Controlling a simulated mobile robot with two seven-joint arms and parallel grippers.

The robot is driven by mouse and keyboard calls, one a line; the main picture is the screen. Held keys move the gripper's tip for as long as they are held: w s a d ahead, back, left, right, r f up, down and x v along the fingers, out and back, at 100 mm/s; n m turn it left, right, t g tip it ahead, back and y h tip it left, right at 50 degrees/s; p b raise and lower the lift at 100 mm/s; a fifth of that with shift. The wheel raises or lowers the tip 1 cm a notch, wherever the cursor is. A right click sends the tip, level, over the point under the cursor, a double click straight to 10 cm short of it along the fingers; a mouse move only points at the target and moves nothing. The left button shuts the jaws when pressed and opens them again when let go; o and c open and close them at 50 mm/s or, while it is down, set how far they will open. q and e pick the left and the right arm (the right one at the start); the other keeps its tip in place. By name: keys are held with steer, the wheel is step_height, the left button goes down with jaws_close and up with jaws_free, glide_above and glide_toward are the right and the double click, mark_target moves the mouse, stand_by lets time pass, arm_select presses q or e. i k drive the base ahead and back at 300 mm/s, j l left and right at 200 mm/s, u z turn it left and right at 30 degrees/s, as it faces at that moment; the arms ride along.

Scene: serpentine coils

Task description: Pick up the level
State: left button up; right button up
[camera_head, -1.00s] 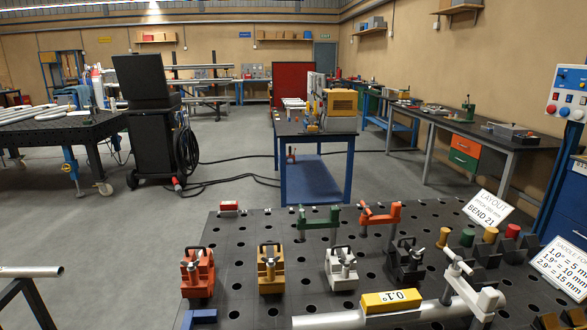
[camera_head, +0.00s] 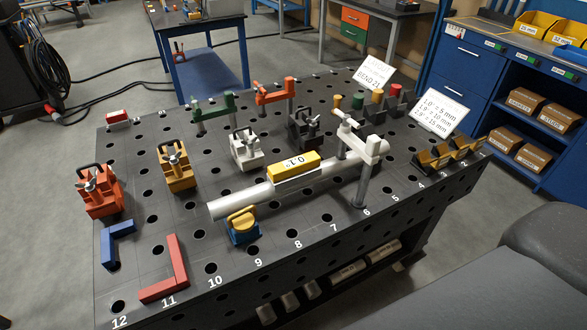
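The level is a yellow block (camera_head: 293,166) with a white label reading 0.1°. It rests on top of a silver pipe (camera_head: 240,201) that lies across the black perforated table (camera_head: 190,273). A white clamp (camera_head: 362,160) stands over the pipe's right part, and a blue and yellow support (camera_head: 243,226) sits under its left end. Neither of my grippers shows in the head view.
Red (camera_head: 98,192), ochre (camera_head: 176,167), white (camera_head: 245,148) and dark (camera_head: 304,130) clamping blocks stand behind the pipe. Green (camera_head: 214,112) and orange (camera_head: 275,92) clamps stand farther back. Blue (camera_head: 117,242) and red (camera_head: 169,272) angle pieces lie at the front left. Signs stand at the back right.

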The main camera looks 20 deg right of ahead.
mark_target(284, 175)
steer(key=k+z, duration=0.2)
steer(key=z, duration=0.3)
steer(key=k+z, duration=0.2)
steer(key=z, duration=0.3)
steer(key=k+l+z, duration=0.2)
steer(key=z, duration=0.3)
